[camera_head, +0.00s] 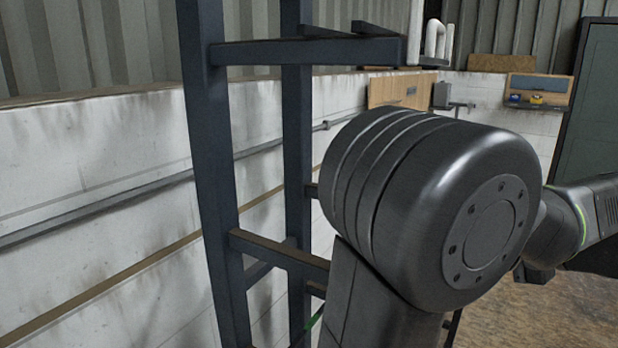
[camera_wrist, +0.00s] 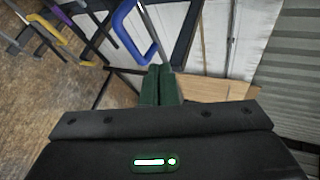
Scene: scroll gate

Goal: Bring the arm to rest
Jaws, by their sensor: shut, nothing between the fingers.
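My arm fills the right half of the head view, with a large dark joint (camera_head: 440,200) close to the camera and a link reaching to the right edge. My gripper is outside the head view. In the wrist view, my gripper (camera_wrist: 159,72) shows as two green fingers side by side, shut with nothing between them. Past the fingertips, a blue bent handle or tube (camera_wrist: 125,30) stands out near a white wall. I cannot tell its exact distance from the fingers, but I see no contact.
A dark steel frame (camera_head: 211,150) stands left of my arm, before a white wall (camera_head: 90,160). A dark panel (camera_head: 590,110) stands at the right. A wooden board (camera_head: 403,90) hangs at the back. In the wrist view, yellow (camera_wrist: 45,28) and purple (camera_wrist: 58,10) parts show at upper left.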

